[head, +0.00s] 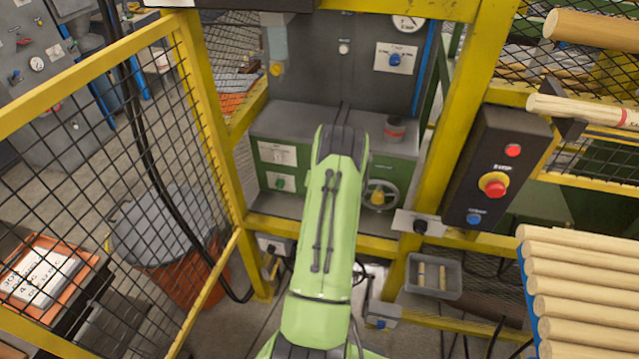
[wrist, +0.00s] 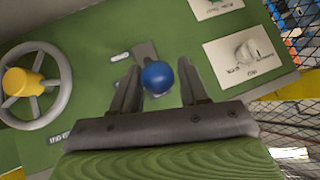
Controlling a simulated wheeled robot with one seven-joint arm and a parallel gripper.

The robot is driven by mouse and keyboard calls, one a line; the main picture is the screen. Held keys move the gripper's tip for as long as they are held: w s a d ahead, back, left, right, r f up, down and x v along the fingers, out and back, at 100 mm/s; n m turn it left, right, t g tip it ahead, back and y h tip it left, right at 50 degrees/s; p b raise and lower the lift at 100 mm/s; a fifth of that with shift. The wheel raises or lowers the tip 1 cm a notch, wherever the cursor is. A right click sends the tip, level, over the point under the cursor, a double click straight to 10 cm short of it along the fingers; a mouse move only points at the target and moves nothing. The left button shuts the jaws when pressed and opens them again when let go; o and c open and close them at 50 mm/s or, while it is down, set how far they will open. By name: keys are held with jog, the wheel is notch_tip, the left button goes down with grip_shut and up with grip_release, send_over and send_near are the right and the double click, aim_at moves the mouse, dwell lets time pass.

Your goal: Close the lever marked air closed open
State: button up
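A lever with a round blue knob (wrist: 157,76) stands on the green panel (wrist: 95,40) in the wrist view. A grey plate lies behind the knob. Small label plates (wrist: 121,57) are near it, too blurred to read surely. My gripper (wrist: 160,80) is open, with one finger on each side of the knob. Small gaps show between the knob and both fingers. In the head view my green arm reaches to the green cabinet (head: 394,172) and hides the lever and my gripper.
A yellow frame (head: 440,120) and mesh guard (head: 100,140) flank my arm. A button box (head: 495,165) stands to the right.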

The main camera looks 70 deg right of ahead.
jog(key=shift+o, duration=1.1)
jog(key=shift+a, duration=0.1)
jog(key=shift+f, duration=0.1)
jog(key=b+v, duration=0.1)
jog(key=v, duration=1.4)
jog(key=shift+a+r, duration=0.25)
jog(key=shift+r, duration=0.1)
